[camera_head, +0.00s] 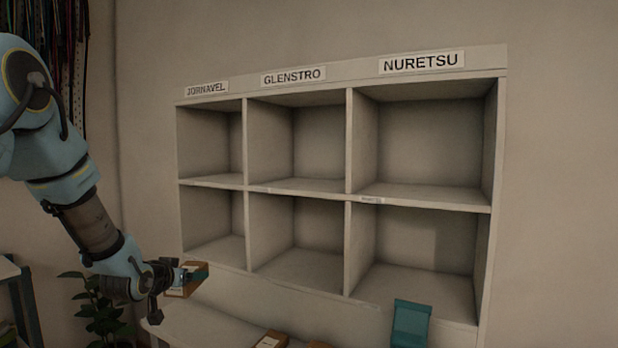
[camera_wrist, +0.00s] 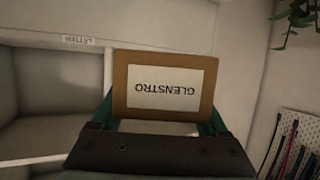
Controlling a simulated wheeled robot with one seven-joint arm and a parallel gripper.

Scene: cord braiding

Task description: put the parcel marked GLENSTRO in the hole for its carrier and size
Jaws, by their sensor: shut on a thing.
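The GLENSTRO parcel (camera_wrist: 122,71) is a brown box with a white label, which reads upside down in the wrist view. My gripper (camera_wrist: 162,112) is shut on it, with a teal finger at each side. In the head view, my gripper (camera_head: 194,274) holds the parcel (camera_head: 178,292) at the lower left, in front of the shelf unit's bottom edge. The pale shelf unit (camera_head: 348,150) has two rows of holes under the signs JORNAVEL (camera_head: 206,88), GLENSTRO (camera_head: 292,76) and NURETSU (camera_head: 421,62). The GLENSTRO column is the middle one, and both its holes look empty.
Small tags (camera_head: 371,200) on the middle shelf edge are too small to read in the head view. Below stand a teal item (camera_head: 411,323) and brown boxes (camera_head: 272,341), partly cut off, by a pale ledge (camera_head: 205,322). A plant (camera_head: 100,310) stands at left.

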